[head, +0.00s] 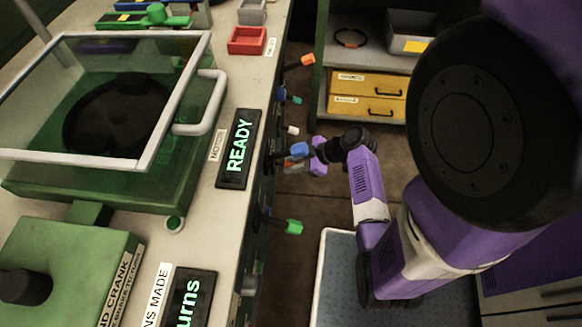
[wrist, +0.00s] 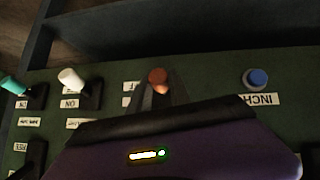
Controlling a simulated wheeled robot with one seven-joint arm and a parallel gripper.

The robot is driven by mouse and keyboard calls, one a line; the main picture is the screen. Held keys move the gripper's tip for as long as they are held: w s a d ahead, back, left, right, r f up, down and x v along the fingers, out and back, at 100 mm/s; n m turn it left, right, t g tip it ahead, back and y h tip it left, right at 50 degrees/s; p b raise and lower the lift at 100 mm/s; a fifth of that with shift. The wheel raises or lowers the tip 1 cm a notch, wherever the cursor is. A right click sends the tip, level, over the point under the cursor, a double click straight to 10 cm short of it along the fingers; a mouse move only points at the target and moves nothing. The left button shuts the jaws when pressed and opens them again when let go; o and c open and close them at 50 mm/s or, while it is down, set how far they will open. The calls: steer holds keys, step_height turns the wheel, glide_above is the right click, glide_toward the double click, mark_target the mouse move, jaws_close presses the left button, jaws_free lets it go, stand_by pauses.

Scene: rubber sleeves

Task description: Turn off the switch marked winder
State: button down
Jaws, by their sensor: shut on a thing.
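In the wrist view an orange-tipped switch lever (wrist: 158,76) stands between the two fingers of my gripper (wrist: 160,92), which is shut on it. The plate under this lever is mostly hidden by my gripper, so the winder marking cannot be read. In the head view my gripper (head: 318,157) is at the side face of the machine, behind a blue knob (head: 300,149); the held lever is hidden there.
A white-tipped lever (wrist: 69,77) and a teal-tipped lever (wrist: 11,84) are to the left. A blue INCH button (wrist: 256,78) is to the right. A green-tipped lever (head: 293,227) sticks out nearer. A READY display (head: 238,150) lies on the machine top.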

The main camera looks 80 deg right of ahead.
steer(key=f+t+b, duration=0.1)
steer(key=t+b, duration=0.1)
steer(key=b, duration=0.2)
steer(key=shift+f, duration=0.4)
steer(key=shift+t+b, duration=0.5)
steer(key=shift+b, duration=0.25)
steer(key=shift+r+b, duration=0.1)
steer(key=shift+b, duration=0.2)
steer(key=c, duration=1.2)
jaws_free()
steer(key=p+v, duration=0.1)
steer(key=v, duration=0.6)
steer(key=shift+s, duration=0.35)
